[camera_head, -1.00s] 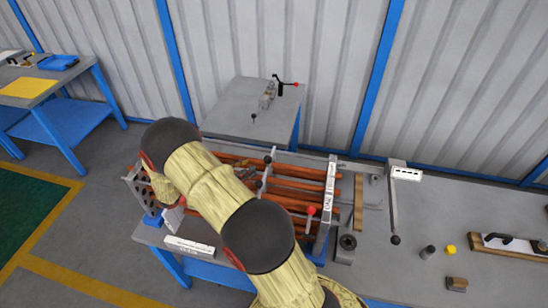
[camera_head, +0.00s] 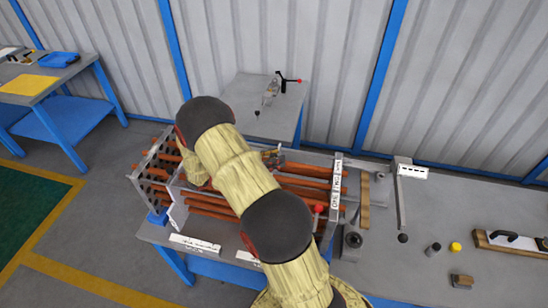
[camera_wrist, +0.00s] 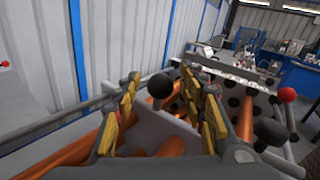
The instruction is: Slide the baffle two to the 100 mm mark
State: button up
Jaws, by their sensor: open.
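The rig (camera_head: 338,200) of orange tubes (camera_head: 300,182) lies on the bench in the head view, with a plate full of holes (camera_head: 155,172) at its left end. My arm covers its middle, so the baffles are mostly hidden there. In the wrist view, my gripper (camera_wrist: 168,98) is open, its yellow-padded fingers on either side of a black ball knob (camera_wrist: 160,86). The fingers appear apart from the knob. I cannot tell which baffle it belongs to. A second black knob (camera_wrist: 270,131) and a red knob (camera_wrist: 287,95) stand at the right. The 100 mm mark is not readable.
White labelled strips (camera_head: 195,244) lie along the front of the bench. A lever with a black ball (camera_head: 403,238), a wooden bar (camera_head: 365,203) and small parts (camera_head: 455,246) are right of the rig. A small table (camera_head: 240,98) stands behind.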

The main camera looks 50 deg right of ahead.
jog(key=shift+c, duration=1.4)
jog(key=c, duration=0.7)
grip_shut()
